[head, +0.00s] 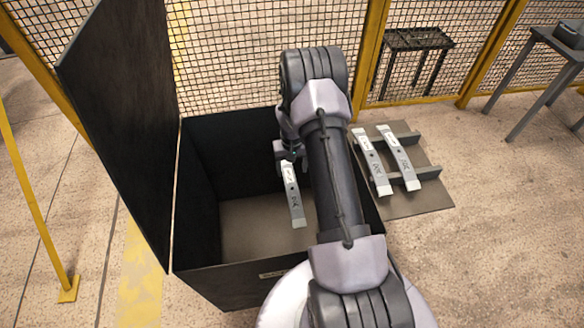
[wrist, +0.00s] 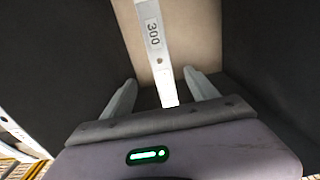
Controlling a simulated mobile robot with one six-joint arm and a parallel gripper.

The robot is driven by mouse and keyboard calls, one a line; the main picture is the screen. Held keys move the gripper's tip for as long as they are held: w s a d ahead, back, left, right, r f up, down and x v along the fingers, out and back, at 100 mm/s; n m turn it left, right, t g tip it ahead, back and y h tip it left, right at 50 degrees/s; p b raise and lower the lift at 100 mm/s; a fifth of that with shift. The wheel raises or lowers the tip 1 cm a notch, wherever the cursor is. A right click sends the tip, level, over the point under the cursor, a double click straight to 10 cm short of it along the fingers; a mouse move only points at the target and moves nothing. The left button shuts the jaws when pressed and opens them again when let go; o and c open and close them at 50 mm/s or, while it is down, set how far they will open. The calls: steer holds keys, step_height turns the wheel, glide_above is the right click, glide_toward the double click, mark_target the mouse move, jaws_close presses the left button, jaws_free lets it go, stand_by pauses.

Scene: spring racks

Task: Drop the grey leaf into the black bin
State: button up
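The grey leaf (head: 292,195), a long flat bar, is inside the walls of the black bin (head: 190,215), just below my gripper (head: 290,155). In the wrist view the leaf (wrist: 150,30) carries the marking 300, and its near end lies between the two fingers of my gripper (wrist: 160,77). The fingers are spread, with a visible gap on each side of the leaf. The leaf looks above the bin floor, but its exact height cannot be told. The bin's lid stands open at the left.
Two similar leaves, (head: 371,160) and (head: 399,158), lie on a rack (head: 428,173) right of the bin. Mesh fencing (head: 230,45) with yellow posts stands behind. A dark stand (head: 418,40) and a grey table (head: 545,70) are at the back right.

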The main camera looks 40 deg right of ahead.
step_height(320, 180, up, 17)
steer(key=p, duration=0.5)
steer(key=shift+r, duration=0.2)
stand_by(0.3)
